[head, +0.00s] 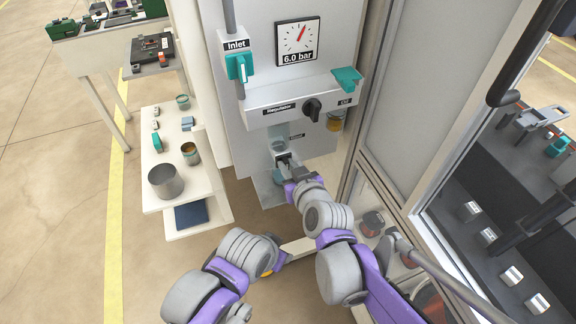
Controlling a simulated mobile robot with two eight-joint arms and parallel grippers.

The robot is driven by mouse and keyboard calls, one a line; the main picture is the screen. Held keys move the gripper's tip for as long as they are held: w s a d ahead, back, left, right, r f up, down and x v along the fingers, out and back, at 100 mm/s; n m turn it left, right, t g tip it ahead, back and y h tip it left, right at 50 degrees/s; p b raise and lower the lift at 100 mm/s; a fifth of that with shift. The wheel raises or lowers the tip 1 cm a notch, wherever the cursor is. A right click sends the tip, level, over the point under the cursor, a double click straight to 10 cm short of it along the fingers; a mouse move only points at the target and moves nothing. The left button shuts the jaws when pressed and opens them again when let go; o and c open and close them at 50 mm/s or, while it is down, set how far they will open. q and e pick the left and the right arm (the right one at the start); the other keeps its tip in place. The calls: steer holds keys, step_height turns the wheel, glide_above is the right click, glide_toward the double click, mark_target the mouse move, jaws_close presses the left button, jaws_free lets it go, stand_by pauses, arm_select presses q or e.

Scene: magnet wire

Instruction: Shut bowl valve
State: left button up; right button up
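Below the regulator box, a small label (297,136) that seems to read "Bowl" sits above a bluish see-through bowl (278,175). My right gripper (284,160) reaches up to this spot and overlaps it. It covers most of the bowl valve, so I cannot make out the valve's handle or its position. The fingers are too small and hidden to tell whether they are open, shut or touching the valve. My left arm bends in the lower middle of the view, and its gripper cannot be made out.
Above are the teal inlet valve handle (240,67), a gauge (297,42) over a "6.0 bar" label, a black regulator knob (312,109) and another teal handle (347,78). An amber cup (335,121) hangs at right. A white shelf (150,128) with pots stands left.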

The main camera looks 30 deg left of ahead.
jaws_close()
steer(key=shift+w+d+f+m+g+y+b, duration=0.15)
steer(key=shift+m+g+y+b, duration=0.65)
steer(key=shift+m, duration=1.45)
steer(key=shift+w+d+f+m+g+y+b, duration=0.1)
steer(key=shift+f+m+g+y+b, duration=0.15)
steer(key=shift+m+y+b, duration=1.5)
steer(key=shift+w+d+f+m+g+y+b, duration=0.25)
steer(key=shift+m+g+y, duration=0.45)
steer(key=shift+m, duration=2)
steer(key=shift+s+a+r, duration=0.1)
steer(key=shift+a+r, duration=0.05)
steer(key=shift+a, duration=0.05)
steer(key=o, duration=0.6)
jaws_free()
